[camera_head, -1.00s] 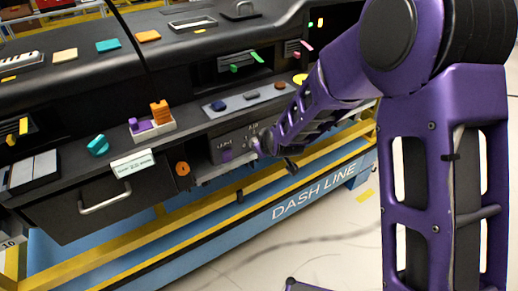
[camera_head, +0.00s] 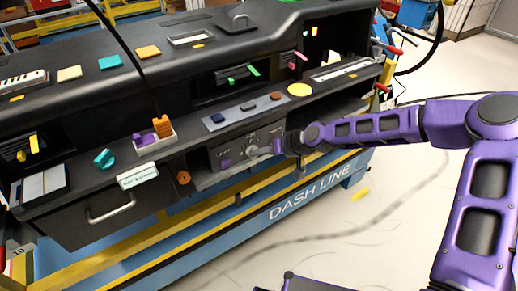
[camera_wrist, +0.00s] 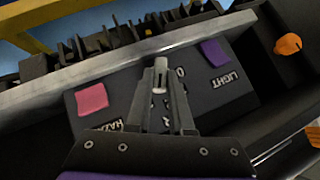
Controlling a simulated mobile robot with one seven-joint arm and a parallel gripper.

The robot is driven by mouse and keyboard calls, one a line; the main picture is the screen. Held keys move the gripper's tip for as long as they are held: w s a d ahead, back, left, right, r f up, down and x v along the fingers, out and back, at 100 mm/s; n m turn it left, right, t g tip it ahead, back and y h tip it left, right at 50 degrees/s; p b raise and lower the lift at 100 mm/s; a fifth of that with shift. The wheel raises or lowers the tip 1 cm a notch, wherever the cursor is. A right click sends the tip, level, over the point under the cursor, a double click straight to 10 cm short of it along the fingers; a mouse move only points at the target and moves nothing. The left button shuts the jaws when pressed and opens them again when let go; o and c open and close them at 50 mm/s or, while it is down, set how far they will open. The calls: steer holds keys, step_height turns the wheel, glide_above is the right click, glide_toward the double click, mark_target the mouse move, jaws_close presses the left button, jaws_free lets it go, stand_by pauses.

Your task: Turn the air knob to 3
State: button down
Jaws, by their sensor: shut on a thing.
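The air knob (camera_wrist: 160,66) is a small light-grey knob on the dark control panel (camera_wrist: 228,105). My gripper (camera_wrist: 161,80) is shut on it, with one finger on each side in the wrist view. The fingers and wrist hide most of the panel's printed numbers, so the knob's exact setting cannot be read. In the head view, my gripper (camera_head: 268,149) reaches the panel (camera_head: 240,140) from the right.
A purple switch (camera_wrist: 213,52) by the word LIGHT and a pink switch (camera_wrist: 91,99) by HAZARD flank the knob closely. An orange knob (camera_wrist: 288,44) is farther off. A ledge (camera_wrist: 130,65) runs along the panel's edge. A handled drawer (camera_head: 100,212) stands left in the head view.

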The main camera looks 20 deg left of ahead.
steer(key=shift+w+d+f+m+g+y+b, duration=0.1)
steer(key=shift+m+g+y+b, duration=0.35)
steer(key=shift+y, duration=0.1)
steer(key=shift+w+d+f+m+g+y+b, duration=0.1)
steer(key=shift+m+g+y+b, duration=0.25)
steer(key=shift+g+y+b, duration=0.15)
steer(key=shift+s, duration=0.1)
steer(key=c, duration=0.8)
jaws_free()
steer(key=shift+a, duration=0.1)
steer(key=v, duration=1.7)
steer(key=shift+d+p, duration=0.3)
steer(key=shift+p, duration=0.1)
